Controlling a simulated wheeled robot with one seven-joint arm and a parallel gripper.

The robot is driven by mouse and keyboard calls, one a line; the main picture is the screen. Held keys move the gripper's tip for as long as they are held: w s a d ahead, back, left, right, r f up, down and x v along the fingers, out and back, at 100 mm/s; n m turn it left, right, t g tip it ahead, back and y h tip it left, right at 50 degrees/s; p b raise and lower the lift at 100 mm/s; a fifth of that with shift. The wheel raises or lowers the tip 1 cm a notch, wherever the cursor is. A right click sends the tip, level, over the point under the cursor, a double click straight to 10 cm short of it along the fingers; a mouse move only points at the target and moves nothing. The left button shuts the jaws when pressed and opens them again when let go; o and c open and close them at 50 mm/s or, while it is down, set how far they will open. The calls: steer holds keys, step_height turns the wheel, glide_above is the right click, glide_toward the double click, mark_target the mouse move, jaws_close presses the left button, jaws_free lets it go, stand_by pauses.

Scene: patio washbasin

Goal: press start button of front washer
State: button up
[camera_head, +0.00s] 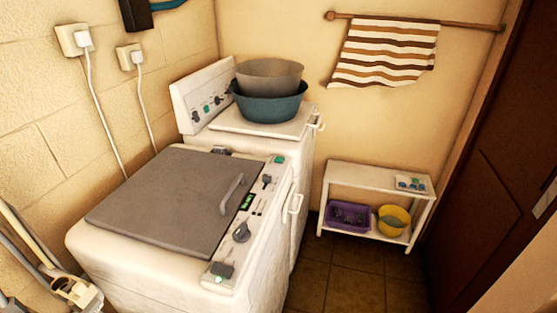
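The front washer (88,248) is a white machine with a grey lid (165,198), which is shut and has a handle (232,192). Its control panel (224,256) runs along the right side of the top. I cannot read which one is the start button. My gripper is not recognisable in this view.
A second white machine (306,165) stands behind, with stacked grey (270,72) and teal (270,108) basins on top. Pale poles with a clamp-like end (75,292) are at lower left. A low white shelf (360,176) stands at right. Tiled floor (345,285) shows between washer and door.

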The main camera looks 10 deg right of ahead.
jaws_close()
stand_by(1.5)
